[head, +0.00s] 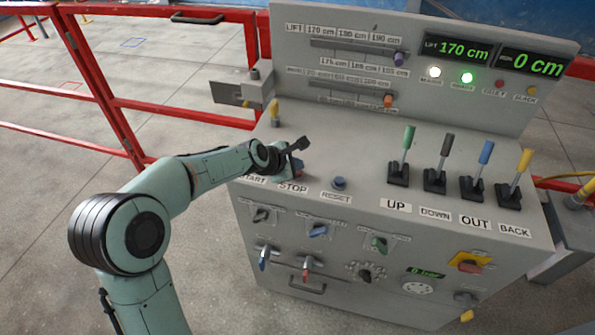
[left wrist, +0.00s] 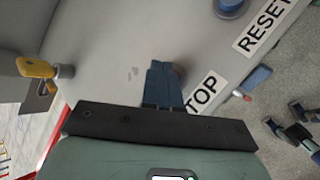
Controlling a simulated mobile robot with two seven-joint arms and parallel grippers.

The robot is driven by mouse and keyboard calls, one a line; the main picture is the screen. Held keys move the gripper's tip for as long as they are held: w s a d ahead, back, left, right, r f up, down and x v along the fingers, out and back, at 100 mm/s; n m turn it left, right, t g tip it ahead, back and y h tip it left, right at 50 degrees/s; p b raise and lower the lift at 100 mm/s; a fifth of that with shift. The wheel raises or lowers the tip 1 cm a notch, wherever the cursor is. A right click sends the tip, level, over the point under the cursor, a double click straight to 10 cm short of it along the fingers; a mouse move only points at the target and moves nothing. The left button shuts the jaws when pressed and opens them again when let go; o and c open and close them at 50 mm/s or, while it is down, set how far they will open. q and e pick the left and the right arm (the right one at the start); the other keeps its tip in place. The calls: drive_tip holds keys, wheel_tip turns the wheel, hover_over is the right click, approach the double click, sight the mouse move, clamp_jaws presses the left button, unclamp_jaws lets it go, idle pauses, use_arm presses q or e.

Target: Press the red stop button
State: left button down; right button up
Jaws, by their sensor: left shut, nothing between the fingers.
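My left gripper (head: 296,166) reaches in from the left over the grey control panel, just behind the STOP label (head: 293,188). Its blue fingers (left wrist: 163,78) are shut together and empty in the left wrist view, pointing at the panel top. In the left wrist view only a dim reddish edge (left wrist: 180,73) shows by the fingertips. I cannot tell whether they touch the button. My right gripper is not in view.
A blue reset button (head: 338,183) stands right of the fingers. A yellow-handled switch (head: 274,108) is behind them. Coloured levers, the green one (head: 407,140) nearest, stand to the right. A display board (head: 430,30) rises at the back. Red railings (head: 140,104) run at the left.

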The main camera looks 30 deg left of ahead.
use_arm(q)
drive_tip(key=shift+f+b, duration=0.3)
drive_tip(key=shift+f, duration=0.25)
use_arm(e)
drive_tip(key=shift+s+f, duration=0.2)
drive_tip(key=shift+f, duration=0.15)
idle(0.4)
use_arm(q)
drive_tip(key=shift+r, duration=0.15)
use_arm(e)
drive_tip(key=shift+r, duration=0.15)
use_arm(q)
drive_tip(key=shift+w+r+p, duration=0.1)
drive_tip(key=shift+r+p, duration=0.65)
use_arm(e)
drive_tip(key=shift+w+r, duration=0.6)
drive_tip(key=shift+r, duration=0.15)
use_arm(q)
drive_tip(key=shift+r, duration=0.15)
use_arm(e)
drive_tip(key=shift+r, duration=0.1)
